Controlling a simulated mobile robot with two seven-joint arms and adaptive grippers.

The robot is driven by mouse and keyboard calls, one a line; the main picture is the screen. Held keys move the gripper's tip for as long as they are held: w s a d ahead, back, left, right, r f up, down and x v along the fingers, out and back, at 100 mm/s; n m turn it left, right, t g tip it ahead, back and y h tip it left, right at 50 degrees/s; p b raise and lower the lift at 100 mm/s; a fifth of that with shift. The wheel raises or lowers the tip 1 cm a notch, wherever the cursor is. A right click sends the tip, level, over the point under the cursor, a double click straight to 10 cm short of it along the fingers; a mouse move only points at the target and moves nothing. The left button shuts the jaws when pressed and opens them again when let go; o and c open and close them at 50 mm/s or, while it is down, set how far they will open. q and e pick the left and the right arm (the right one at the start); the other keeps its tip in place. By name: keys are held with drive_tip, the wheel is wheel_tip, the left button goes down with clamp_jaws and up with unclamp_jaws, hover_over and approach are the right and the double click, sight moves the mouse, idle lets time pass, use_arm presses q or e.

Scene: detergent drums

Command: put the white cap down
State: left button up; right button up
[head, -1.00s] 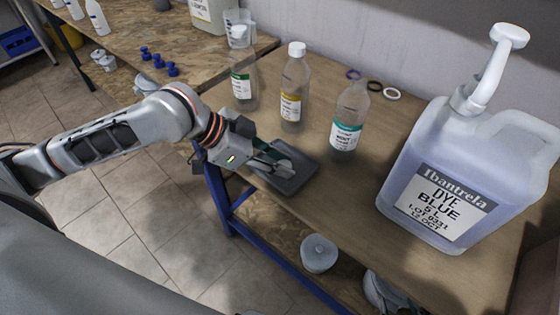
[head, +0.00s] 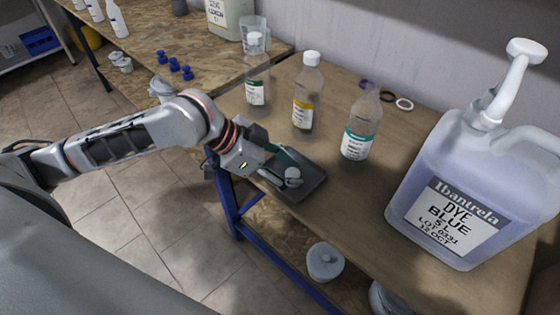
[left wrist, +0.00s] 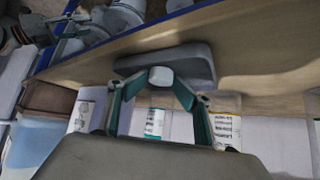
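The white cap (head: 293,176) is at the dark grey tray (head: 312,188) near the table's front edge; it also shows in the left wrist view (left wrist: 160,77). My left gripper (head: 288,170) is low over the tray, its fingers spread on either side of the cap. In the left wrist view its teal-lined fingers (left wrist: 159,82) look apart, with a small gap beside the cap. The cap's underside is hidden. A clear bottle with a teal label (head: 357,128) stands uncapped behind the tray.
White-capped bottles with a yellow label (head: 304,100) and a green label (head: 256,75) stand farther left. A large blue dye jug (head: 470,185) with a pump stands at the right. Several small rings (head: 404,104) lie near the wall. The wood between tray and jug is clear.

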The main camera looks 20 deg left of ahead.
use_arm(q)
drive_tip(key=p+v, duration=0.1)
drive_tip(key=v, duration=0.5)
drive_tip(key=shift+w, duration=0.1)
drive_tip(key=p+v, duration=0.1)
drive_tip(key=v, duration=0.5)
drive_tip(key=shift+r+p, duration=0.35)
use_arm(e)
drive_tip(key=shift+a+r, duration=0.35)
drive_tip(key=shift+r, duration=0.55)
drive_tip(key=shift+r, duration=0.1)
